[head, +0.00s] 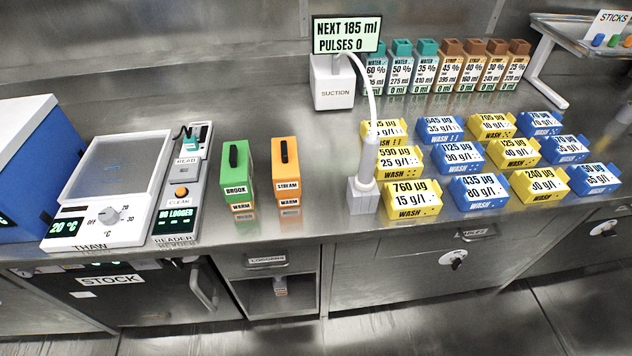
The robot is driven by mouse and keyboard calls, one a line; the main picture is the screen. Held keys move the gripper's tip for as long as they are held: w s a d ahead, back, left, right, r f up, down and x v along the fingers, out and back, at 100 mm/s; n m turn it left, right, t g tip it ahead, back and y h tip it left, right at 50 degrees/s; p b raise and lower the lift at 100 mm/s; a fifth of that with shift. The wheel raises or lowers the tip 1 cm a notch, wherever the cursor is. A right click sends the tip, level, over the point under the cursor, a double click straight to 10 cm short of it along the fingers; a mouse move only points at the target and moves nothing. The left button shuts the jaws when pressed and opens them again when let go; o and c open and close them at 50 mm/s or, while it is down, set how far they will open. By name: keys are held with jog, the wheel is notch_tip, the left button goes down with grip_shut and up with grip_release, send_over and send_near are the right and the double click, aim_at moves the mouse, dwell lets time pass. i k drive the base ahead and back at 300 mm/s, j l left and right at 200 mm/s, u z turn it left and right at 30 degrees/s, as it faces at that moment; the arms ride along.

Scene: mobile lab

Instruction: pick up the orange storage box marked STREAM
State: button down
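The orange storage box marked STREAM (286,172) stands upright on the steel bench, left of the middle of the head view. It has a black handle or slot on its top and a second label reading WARM at its lower front. A green box marked BROOK (235,178), of like shape and also labelled WARM, stands just to its left with a narrow gap between them. My gripper is not in view.
Left stand the reader (180,195), THAW unit (105,190) and a blue-and-white unit (30,165). Right of the orange box are the suction unit (332,92), its white wand (362,197) and several blue and yellow WASH boxes (410,200). Bare bench lies behind the orange box.

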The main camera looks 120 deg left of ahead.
aim_at(286, 161)
jog(key=l+u, duration=0.15)
jog(key=u, duration=3.45)
